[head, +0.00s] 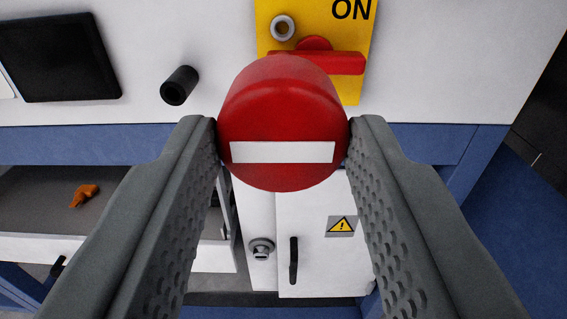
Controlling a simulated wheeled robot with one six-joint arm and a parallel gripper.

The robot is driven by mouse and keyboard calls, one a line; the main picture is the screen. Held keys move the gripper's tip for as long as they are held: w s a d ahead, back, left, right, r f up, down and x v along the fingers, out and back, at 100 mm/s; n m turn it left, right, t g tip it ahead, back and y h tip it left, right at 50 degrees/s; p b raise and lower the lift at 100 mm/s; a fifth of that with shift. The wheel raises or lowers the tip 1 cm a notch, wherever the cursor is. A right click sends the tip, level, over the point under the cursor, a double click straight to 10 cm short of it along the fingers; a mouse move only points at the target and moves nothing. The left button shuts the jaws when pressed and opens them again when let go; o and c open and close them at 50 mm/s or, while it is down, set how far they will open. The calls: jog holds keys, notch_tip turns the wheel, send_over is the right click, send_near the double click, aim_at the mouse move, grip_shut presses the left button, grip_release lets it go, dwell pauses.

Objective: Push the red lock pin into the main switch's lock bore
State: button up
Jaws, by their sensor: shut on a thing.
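My gripper (283,135) is shut on the red lock pin (283,100), whose round red head with a white stripe sits between the two grey fingers. The rest of the pin is hidden behind its head. The main switch (340,63) is a red handle on a yellow plate (352,92) marked "ON", on the white panel ahead. A ringed round hole, the lock bore (283,27), is at the upper left of the plate, above the pin head in the picture. The pin head covers the plate's lower left part. I see no contact between pin and bore.
A black knob (179,85) sticks out of the white panel left of the plate, near a dark screen (58,57). Below are a white cabinet door (315,210) with a black handle (293,260), and an open drawer (140,208) holding a small orange thing (84,195).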

aim_at(283, 66)
jog(key=shift+w, duration=2.5)
jog(key=shift+w, duration=2.65)
jog(key=o, duration=1.2)
jog(key=shift+c, duration=0.2)
jog(key=s, duration=1.7)
jog(key=shift+s, duration=0.2)
